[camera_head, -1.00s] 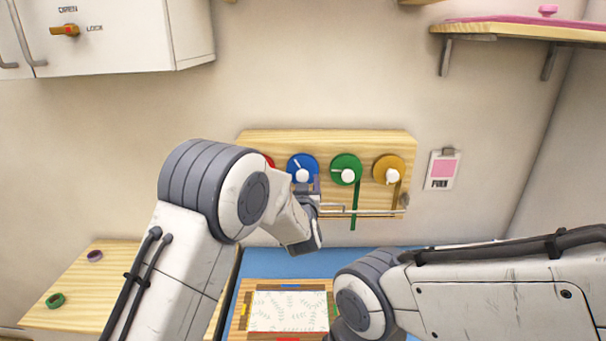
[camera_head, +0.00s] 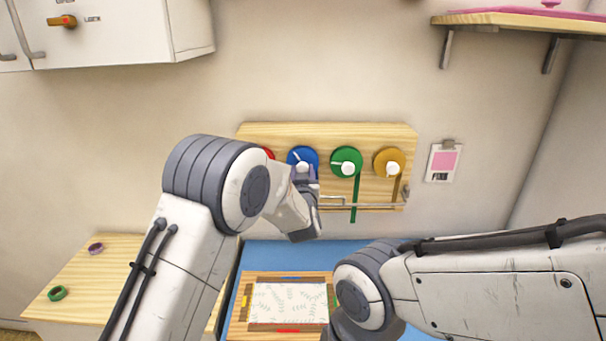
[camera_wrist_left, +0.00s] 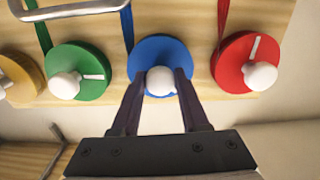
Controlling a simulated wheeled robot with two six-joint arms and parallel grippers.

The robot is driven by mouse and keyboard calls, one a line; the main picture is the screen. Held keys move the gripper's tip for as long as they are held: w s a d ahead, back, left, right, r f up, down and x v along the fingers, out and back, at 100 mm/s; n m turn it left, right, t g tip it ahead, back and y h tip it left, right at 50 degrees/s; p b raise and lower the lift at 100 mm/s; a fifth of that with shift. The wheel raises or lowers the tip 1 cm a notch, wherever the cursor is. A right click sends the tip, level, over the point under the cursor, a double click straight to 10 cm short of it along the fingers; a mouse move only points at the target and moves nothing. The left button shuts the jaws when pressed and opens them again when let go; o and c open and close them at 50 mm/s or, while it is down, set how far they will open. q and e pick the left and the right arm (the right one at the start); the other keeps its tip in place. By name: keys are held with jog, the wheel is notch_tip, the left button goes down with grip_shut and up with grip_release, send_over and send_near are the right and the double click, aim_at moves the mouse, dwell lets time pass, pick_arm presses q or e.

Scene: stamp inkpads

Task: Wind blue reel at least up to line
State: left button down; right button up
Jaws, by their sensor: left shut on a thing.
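The blue reel (camera_head: 303,154) is mounted on a wooden wall board, between the red and green reels. In the left wrist view the blue reel (camera_wrist_left: 153,47) has a white knob (camera_wrist_left: 161,80) at its rim and a blue ribbon (camera_wrist_left: 127,22) running from it. My left gripper (camera_wrist_left: 158,76) is shut on this knob, one dark finger on each side. In the head view my left gripper (camera_head: 304,176) covers the lower part of the reel, and the blue ribbon is hidden there. The line is not clearly visible. My right gripper is out of view below its arm.
The red reel (camera_wrist_left: 246,62), green reel (camera_head: 345,162) and yellow reel (camera_head: 389,162) sit on the same board. A metal rail (camera_head: 365,206) crosses below them. A framed sheet (camera_head: 288,301) lies on the blue surface below. A pink-labelled card (camera_head: 444,162) hangs at right.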

pick_arm(q)
jog(key=n+b, duration=2.5)
jog(key=shift+b, duration=0.35)
jog(key=shift+n+b, duration=0.85)
jog(key=shift+n, duration=1.05)
jog(key=shift+r, duration=0.1)
jog(key=shift+c, duration=2.1)
grip_release()
